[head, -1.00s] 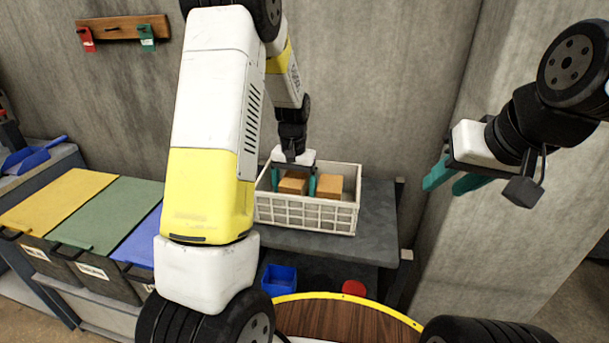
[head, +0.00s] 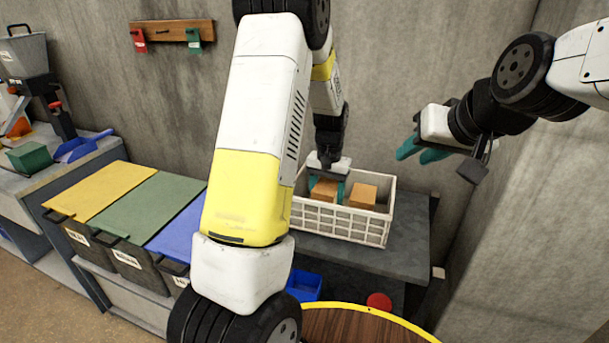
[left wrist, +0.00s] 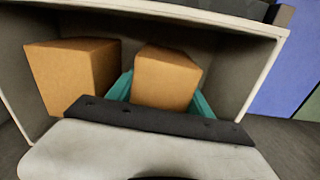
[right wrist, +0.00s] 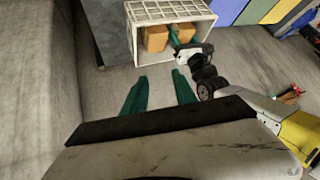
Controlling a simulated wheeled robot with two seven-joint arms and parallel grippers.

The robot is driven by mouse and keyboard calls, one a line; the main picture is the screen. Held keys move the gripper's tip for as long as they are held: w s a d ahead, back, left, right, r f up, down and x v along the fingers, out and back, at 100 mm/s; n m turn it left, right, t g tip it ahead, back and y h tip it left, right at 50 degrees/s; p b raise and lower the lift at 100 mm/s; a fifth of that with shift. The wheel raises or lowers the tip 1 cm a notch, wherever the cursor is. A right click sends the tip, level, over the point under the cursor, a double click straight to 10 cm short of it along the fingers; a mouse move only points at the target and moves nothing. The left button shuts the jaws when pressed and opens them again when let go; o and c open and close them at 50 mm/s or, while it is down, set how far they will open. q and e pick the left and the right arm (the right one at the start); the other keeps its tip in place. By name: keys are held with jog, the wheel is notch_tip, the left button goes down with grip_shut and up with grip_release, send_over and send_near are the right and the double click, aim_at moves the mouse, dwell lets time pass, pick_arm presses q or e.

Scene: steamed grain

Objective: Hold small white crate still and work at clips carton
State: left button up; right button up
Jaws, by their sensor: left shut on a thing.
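The small white crate (head: 340,222) stands on a dark grey table against the wall, with two orange-brown cartons inside. My left gripper (head: 327,188) reaches down into it. In the left wrist view its teal fingers are shut on one carton (left wrist: 165,80), the left one in the head view; the other carton (left wrist: 75,75) stands beside it, apart. I cannot read which is the clips carton. My right gripper (head: 422,150) is in the air, right of the crate and higher. In the right wrist view its fingers (right wrist: 160,88) are apart and empty, with the crate ahead of them.
Bins with yellow, green and blue lids (head: 125,205) stand left of the table. A small blue bin (head: 304,285) and a red disc (head: 379,301) are low in front. A round wooden top (head: 355,328) is nearest. My left arm hides part of the crate's left side.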

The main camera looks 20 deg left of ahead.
jog(key=w+a+f+n+t+y, duration=0.1)
jog(key=w+a+f+y, duration=0.15)
jog(key=a, duration=1.25)
jog(key=w+a+f+t+y, duration=0.15)
jog(key=w+a, duration=0.25)
jog(key=a, duration=1.2)
jog(key=m+t+h, duration=0.3)
jog(key=m+h, duration=0.1)
jog(key=h, duration=0.5)
send_near(300, 172)
jog(key=shift+t, duration=0.25)
jog(key=x, duration=0.7)
jog(key=f+x, duration=0.1)
jog(key=x, duration=0.2)
jog(key=shift+a, duration=0.1)
grip_shut()
